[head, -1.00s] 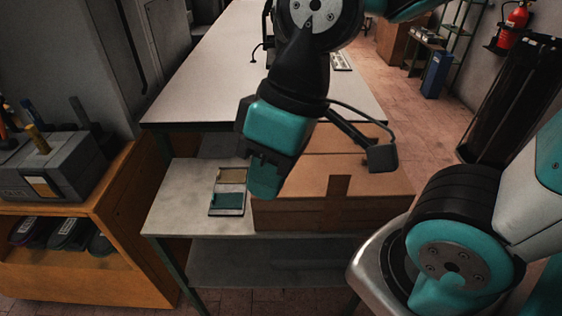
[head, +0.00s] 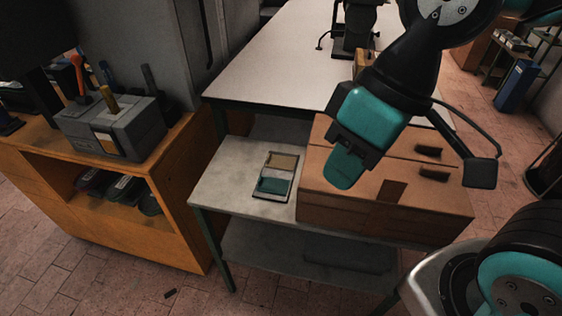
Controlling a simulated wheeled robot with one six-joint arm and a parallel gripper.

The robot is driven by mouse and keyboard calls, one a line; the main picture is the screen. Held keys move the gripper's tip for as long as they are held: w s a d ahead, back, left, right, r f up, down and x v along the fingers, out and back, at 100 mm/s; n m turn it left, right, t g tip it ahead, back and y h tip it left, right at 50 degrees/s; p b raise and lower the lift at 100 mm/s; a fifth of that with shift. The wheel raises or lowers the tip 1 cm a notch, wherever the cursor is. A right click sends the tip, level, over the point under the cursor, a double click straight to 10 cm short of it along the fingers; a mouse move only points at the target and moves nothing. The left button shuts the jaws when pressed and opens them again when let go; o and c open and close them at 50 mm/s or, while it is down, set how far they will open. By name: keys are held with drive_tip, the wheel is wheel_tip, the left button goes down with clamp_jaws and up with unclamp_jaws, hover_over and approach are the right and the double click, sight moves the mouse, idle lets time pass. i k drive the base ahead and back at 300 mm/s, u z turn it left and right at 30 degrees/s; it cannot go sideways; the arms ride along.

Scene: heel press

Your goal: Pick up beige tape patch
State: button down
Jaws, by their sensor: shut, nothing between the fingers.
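A small dark-rimmed tray (head: 293,180) lies on the grey lower table. The beige tape patch (head: 284,161) is in its far compartment, and a teal patch (head: 273,186) is in its near one. My gripper (head: 344,172) is shut and empty. In the picture it is to the right of the tray, in front of the cardboard box, apart from the beige patch. Its exact height above the box is hard to tell.
A long white-topped table (head: 290,60) is behind. At left is an orange cabinet (head: 185,185) with a grey tool holder (head: 115,125). The grey tabletop (head: 228,180) left of the tray is clear.

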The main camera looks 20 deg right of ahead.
sight(273, 160)
drive_tip(key=u, duration=0.2)
drive_tip(key=k, duration=0.45)
drive_tip(key=u, duration=1.55)
drive_tip(key=i, duration=1.35)
drive_tip(key=z, duration=1.1)
drive_tip(key=i, duration=0.5)
drive_tip(key=z, duration=0.6)
